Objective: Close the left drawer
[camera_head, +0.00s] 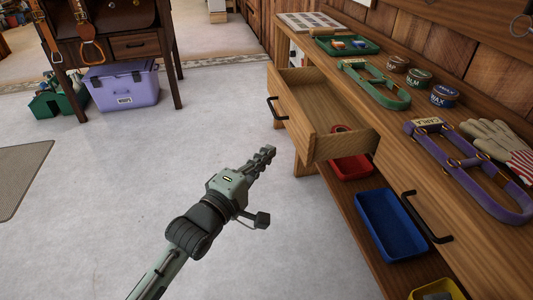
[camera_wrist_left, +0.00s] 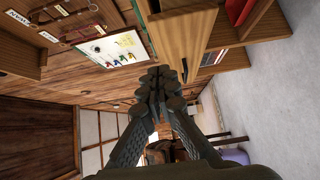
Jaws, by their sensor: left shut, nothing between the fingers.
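The left drawer (camera_head: 293,114) of the wooden bench stands pulled out, with a black bar handle (camera_head: 275,108) on its front. In the left wrist view, my shut fingers (camera_wrist_left: 161,80) point towards the drawer's wooden panel (camera_wrist_left: 185,40), close by. My right gripper is in neither view.
The bench top (camera_head: 395,128) holds a green tray (camera_head: 345,46), a green halter (camera_head: 375,85), several tins, a purple halter (camera_head: 465,175) and gloves (camera_head: 500,140). A second drawer with a black handle (camera_head: 427,217) is flush. Red and blue bins (camera_head: 390,225) sit on the lower shelf. Open floor lies left.

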